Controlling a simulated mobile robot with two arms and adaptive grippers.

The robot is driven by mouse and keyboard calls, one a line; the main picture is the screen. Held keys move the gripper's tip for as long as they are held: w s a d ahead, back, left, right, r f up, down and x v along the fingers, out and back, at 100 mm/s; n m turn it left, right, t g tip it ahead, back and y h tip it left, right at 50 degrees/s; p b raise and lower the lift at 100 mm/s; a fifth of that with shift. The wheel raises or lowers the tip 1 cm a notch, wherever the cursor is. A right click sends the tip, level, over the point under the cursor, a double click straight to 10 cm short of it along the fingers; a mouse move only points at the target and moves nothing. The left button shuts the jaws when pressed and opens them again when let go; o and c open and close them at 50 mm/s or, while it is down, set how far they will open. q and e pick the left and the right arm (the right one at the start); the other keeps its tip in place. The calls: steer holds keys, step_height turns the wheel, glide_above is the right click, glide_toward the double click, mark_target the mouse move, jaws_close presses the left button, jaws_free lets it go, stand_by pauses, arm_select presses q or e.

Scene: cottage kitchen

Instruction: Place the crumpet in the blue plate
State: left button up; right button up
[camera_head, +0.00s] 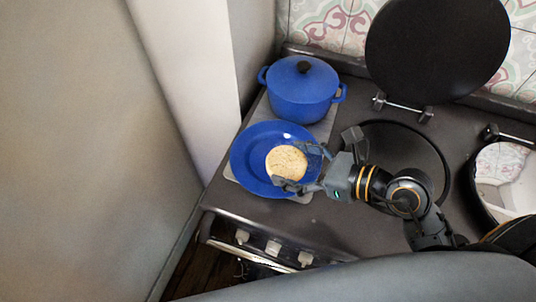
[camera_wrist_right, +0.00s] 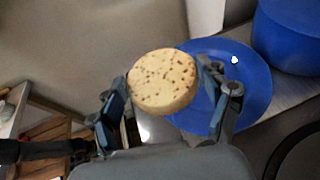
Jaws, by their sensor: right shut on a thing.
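The crumpet (camera_head: 286,162) is a round, pale golden disc with small holes. My right gripper (camera_head: 301,168) is shut on it, with one finger on each side. In the right wrist view the crumpet (camera_wrist_right: 163,81) sits between the two fingers of my right gripper (camera_wrist_right: 165,92). The blue plate (camera_head: 248,166) lies behind and below the crumpet in the head view. It also shows in the right wrist view (camera_wrist_right: 250,84). The crumpet overlaps the plate in both views; whether it touches the plate I cannot tell. My left gripper is not in view.
A lidded blue pot (camera_head: 301,92) stands just behind the plate on the stove top. A raised round black lid (camera_head: 437,45) stands over a dark hotplate (camera_head: 385,133) to the right. Stove knobs (camera_head: 273,248) line the front. A wall closes off the left.

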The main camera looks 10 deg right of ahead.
mark_target(280, 147)
steer(key=w+b, duration=0.1)
steer(key=w+f+b, duration=0.1)
steer(key=w, duration=0.1)
steer(key=w+f+b, duration=0.1)
steer(key=shift+w+a+f+b, duration=0.25)
steer(key=shift+a+b, duration=0.05)
steer(key=shift+b, duration=0.05)
steer(key=shift+w+a+p, duration=0.2)
steer(key=shift+w+p, duration=0.55)
steer(key=shift+w, duration=0.15)
steer(key=w+f, duration=0.4)
steer(key=f, duration=0.1)
steer(key=shift+w+a+p, duration=0.15)
steer(key=shift+a+p, duration=0.15)
steer(key=shift+w+f, duration=0.45)
steer(key=shift+f, duration=0.2)
step_height(280, 147, down, 2)
steer(key=shift+a+f+p, duration=0.1)
steer(key=shift+f+p, duration=0.05)
steer(key=shift+p, duration=0.2)
steer(key=shift+f, duration=0.35)
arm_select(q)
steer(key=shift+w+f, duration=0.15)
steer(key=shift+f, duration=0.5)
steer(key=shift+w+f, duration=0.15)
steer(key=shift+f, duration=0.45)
arm_select(e)
steer(key=shift+f, duration=0.1)
